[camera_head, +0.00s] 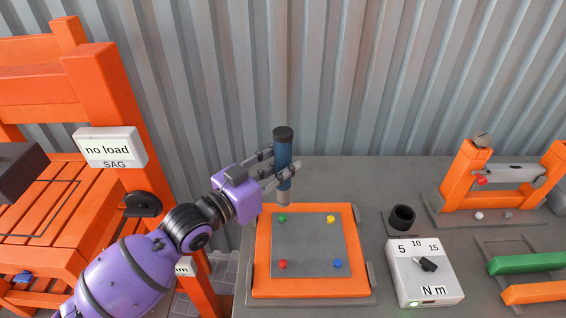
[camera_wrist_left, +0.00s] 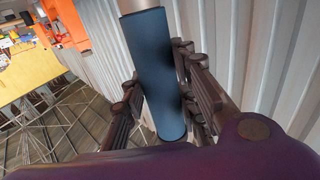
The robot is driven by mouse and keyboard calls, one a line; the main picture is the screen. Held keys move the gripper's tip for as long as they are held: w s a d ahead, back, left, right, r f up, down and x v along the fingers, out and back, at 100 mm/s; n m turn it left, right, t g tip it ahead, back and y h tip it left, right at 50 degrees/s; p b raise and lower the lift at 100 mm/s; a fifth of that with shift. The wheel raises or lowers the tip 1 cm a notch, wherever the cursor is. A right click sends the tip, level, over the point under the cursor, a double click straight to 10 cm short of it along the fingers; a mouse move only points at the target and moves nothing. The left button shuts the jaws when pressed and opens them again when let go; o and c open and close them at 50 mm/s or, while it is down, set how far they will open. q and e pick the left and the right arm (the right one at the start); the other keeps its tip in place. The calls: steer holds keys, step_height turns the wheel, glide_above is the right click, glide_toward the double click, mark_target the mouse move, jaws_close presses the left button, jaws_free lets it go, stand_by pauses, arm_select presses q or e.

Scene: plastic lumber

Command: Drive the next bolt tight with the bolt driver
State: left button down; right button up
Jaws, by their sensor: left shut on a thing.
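A blue bolt driver (camera_head: 283,150) with a dark cap stands upright, its grey tip pointing down. My left gripper (camera_head: 279,172) is shut on the driver. In the left wrist view the blue driver body (camera_wrist_left: 155,70) sits between the fingers of the left gripper (camera_wrist_left: 165,95). The driver is near the far edge of an orange-framed plate (camera_head: 310,248). The plate carries a green bolt (camera_head: 283,219), a yellow bolt (camera_head: 330,219), a red bolt (camera_head: 283,264) and a blue bolt (camera_head: 337,264). Whether the tip touches anything is unclear. My right gripper does not show.
Right of the plate are a black round holder (camera_head: 402,217) and a torque box (camera_head: 425,270) marked 5, 10, 15 N m. An orange stand (camera_head: 467,180) and a rack with green and orange bars (camera_head: 525,263) are farther right. An orange bench (camera_head: 60,210) with a "no load" sign is left.

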arm_select(q)
steer(key=shift+f+b, duration=0.35)
steer(key=shift+f, duration=0.35)
steer(key=shift+f+b, duration=0.5)
steer(key=shift+f, duration=1.3)
steer(key=shift+f+b, duration=0.15)
steer(key=shift+b, duration=0.15)
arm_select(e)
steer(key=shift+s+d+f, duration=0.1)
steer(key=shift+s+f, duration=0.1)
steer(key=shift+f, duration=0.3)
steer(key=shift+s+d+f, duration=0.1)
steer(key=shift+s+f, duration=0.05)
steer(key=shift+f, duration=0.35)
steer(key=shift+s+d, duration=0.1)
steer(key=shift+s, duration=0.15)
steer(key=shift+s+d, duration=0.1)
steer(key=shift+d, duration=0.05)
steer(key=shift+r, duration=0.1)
